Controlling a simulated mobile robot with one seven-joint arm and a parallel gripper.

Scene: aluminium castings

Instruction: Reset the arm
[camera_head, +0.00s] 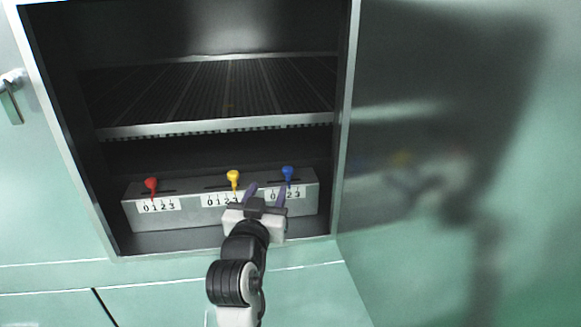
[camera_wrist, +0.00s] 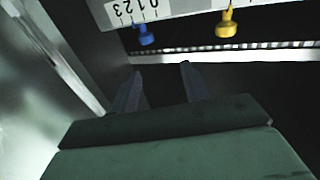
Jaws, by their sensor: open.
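My gripper (camera_head: 265,193) is in front of a grey control box with its jaws open and apart, holding nothing. My arm reaches up to it from the bottom of the head view. In the wrist view, the two fingers of my gripper (camera_wrist: 159,82) point toward the dark space by the box. The gripper is between the yellow lever (camera_head: 233,178) and the blue lever (camera_head: 287,173) in the head view. The wrist view also shows the blue lever (camera_wrist: 146,35) and the yellow lever (camera_wrist: 227,24), apart from the fingers.
The grey control box (camera_head: 172,216) with number labels sits low inside an open cabinet. A red lever (camera_head: 151,186) is at its left. A slatted rack (camera_head: 205,90) lies above it. The cabinet's frame (camera_head: 345,110) and a shiny green door (camera_head: 450,130) bound the right side.

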